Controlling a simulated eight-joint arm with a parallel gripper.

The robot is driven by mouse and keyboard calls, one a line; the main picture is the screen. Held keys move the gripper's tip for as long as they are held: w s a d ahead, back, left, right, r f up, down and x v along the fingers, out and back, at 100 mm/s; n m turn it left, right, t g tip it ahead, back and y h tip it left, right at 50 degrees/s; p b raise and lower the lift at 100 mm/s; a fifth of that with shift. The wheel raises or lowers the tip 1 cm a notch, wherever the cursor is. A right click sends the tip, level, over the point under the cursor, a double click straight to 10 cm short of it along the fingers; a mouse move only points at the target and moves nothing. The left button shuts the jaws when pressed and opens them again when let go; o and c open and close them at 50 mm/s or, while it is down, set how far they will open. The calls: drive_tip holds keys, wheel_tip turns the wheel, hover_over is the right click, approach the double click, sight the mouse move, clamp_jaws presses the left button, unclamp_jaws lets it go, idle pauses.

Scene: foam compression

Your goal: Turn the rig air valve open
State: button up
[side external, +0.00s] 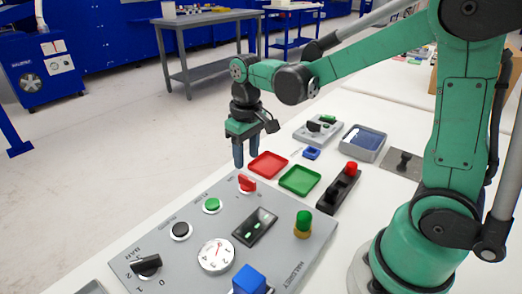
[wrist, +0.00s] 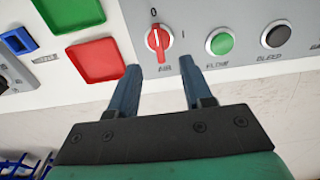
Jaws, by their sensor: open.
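The red air valve knob (side external: 247,183) sits on the grey control panel (side external: 190,272), near its far edge. In the wrist view the knob (wrist: 162,50) has "AIR" printed beside it, with 0 and I marks around it. Its handle lies along the line toward the 0 mark. My gripper (side external: 245,160) points down above the table, just beyond the knob and panel edge, apart from the knob. In the wrist view its two blue fingers (wrist: 158,78) are spread with nothing between them, and the knob lies ahead of the gap.
A green flow button (side external: 211,205), a black bleed button (side external: 181,231), a gauge (side external: 215,254) and a black selector (side external: 145,264) share the panel. A red tray (side external: 267,164) and a green tray (side external: 300,180) lie close to my gripper. A blue block (side external: 249,280) is at the front.

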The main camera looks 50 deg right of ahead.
sight(247, 178)
drive_tip(key=shift+w+d+f, duration=0.1)
drive_tip(key=shift+w+f, duration=0.1)
drive_tip(key=shift+f, duration=2.9)
clamp_jaws()
